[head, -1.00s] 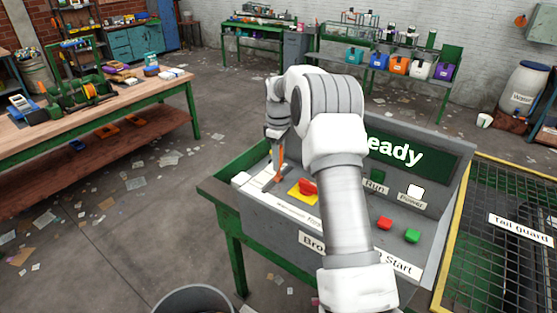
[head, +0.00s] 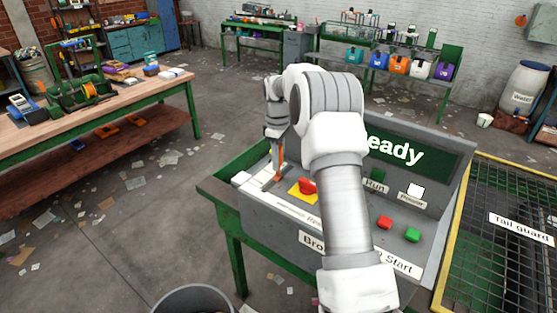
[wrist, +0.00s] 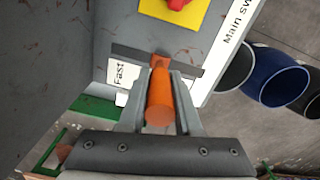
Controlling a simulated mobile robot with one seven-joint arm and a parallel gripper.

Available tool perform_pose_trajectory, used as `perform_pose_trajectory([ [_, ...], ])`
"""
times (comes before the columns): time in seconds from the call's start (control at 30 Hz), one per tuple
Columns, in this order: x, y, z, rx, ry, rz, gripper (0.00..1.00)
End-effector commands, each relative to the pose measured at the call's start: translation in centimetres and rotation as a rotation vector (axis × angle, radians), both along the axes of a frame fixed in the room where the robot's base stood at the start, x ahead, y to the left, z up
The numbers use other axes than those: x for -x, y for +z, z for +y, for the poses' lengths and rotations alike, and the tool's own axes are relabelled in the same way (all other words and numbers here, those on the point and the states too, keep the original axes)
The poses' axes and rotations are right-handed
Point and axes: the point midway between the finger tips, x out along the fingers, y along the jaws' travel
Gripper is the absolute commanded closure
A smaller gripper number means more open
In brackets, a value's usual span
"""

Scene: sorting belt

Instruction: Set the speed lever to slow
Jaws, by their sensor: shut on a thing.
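The speed lever (wrist: 160,108) is an orange handle in the wrist view, standing out of a dark slot (wrist: 128,52) in the grey console panel. My gripper (wrist: 164,82) is shut on the lever, one finger on each side. The lever's foot is near the middle of the slot. A "Fast" label (wrist: 119,75) is beside the slot's left end in the wrist view. A slow label cannot be read in either view. In the head view, my gripper (head: 277,160) is over the console's left part, with the orange of the lever (head: 280,168) at its tips.
A red switch on a yellow plate (head: 296,196) is close beside the lever. The console also has red (head: 384,223) and green (head: 412,235) buttons and a "Ready" screen (head: 410,155). A mesh guard (head: 500,260) stands to the right. A bin (head: 195,292) is below in front.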

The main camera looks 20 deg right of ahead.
Motion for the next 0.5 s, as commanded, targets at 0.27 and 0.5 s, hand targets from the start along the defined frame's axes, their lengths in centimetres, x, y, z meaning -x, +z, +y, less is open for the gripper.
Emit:
perform_pose_trajectory([
  [0.27,0.5,-0.6,0.9,0.096,0.005,-0.065,1.00],
  [0.5,1.2,-0.9,1.9,0.218,0.004,-0.148,1.00],
])
